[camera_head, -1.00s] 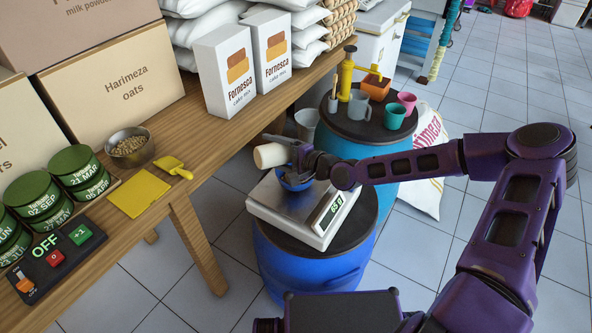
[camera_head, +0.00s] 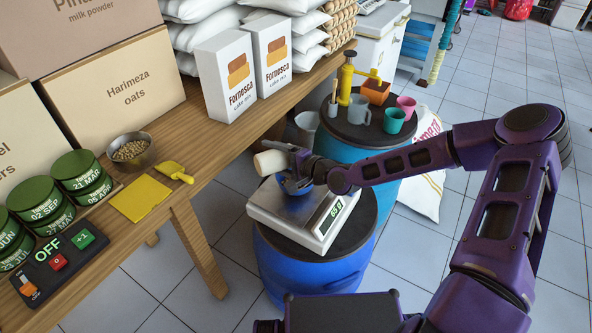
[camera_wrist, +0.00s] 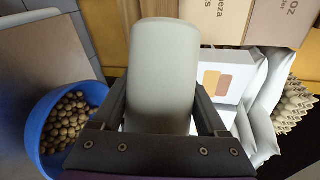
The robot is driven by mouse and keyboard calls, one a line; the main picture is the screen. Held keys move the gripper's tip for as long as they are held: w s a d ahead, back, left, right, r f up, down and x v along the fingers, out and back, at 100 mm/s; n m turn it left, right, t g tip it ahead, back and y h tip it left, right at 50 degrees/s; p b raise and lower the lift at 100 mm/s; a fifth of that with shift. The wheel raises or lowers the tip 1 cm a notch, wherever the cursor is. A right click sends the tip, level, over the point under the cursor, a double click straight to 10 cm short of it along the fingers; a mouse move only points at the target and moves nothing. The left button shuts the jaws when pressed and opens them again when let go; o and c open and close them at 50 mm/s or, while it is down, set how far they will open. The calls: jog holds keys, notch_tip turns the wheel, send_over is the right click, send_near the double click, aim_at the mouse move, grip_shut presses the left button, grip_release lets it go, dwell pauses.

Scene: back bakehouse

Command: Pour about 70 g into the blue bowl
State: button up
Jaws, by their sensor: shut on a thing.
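My gripper (camera_head: 294,163) is shut on a cream cylindrical container (camera_head: 269,162), which lies tilted close to horizontal. The container fills the middle of the wrist view (camera_wrist: 162,75) between the two fingers; its contents are hidden. The blue bowl (camera_head: 297,189) sits on the white scale (camera_head: 284,218), just below my gripper and partly covered by it. In the wrist view the blue bowl (camera_wrist: 36,135) is at the left and holds many small round brown pieces. The scale's display (camera_head: 333,215) seems to read 65 g, in small digits.
The scale stands on a blue barrel (camera_head: 290,262). A second barrel (camera_head: 343,150) behind bears cups, an orange box and a yellow pump. The wooden table (camera_head: 188,128) at left holds a metal bowl (camera_head: 131,151), a yellow scoop (camera_head: 173,168), green tins and boxes.

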jog(key=shift+s+a+f+n+h, duration=0.15)
jog(key=shift+f+n+h, duration=0.45)
jog(key=shift+n+h, duration=0.3)
jog(key=shift+s+a+f+n+b, duration=0.3)
jog(key=shift+a+n+b, duration=0.2)
jog(key=shift+a+b, duration=0.15)
jog(key=shift+f+n+t+h+b, duration=0.1)
jog(key=shift+n+t+h+b, duration=0.3)
jog(key=shift+n+h+b, duration=0.4)
jog(key=shift+w+r+n+h+b, duration=0.1)
jog(key=shift+r+n+h+b, duration=0.35)
jog(key=shift+n+h, duration=0.3)
jog(key=shift+a+f+n+t+h, duration=0.1)
jog(key=shift+f+n+t+h, duration=0.2)
jog(key=shift+n+t+h, duration=0.3)
jog(key=a+f+n, duration=0.1)
jog(key=s+a+f+n+h, duration=0.1)
jog(key=f, duration=0.1)
jog(key=a+f+n+t+h, duration=0.1)
jog(key=shift+s+f, duration=0.15)
jog(key=shift+s, duration=0.2)
jog(key=shift+a+f+n, duration=0.2)
jog(key=shift+f+n, duration=0.05)
jog(key=shift+s+a+n+t+h, duration=0.2)
jog(key=shift+a+n+t+h, duration=0.1)
jog(key=shift+n+t+h, duration=0.15)
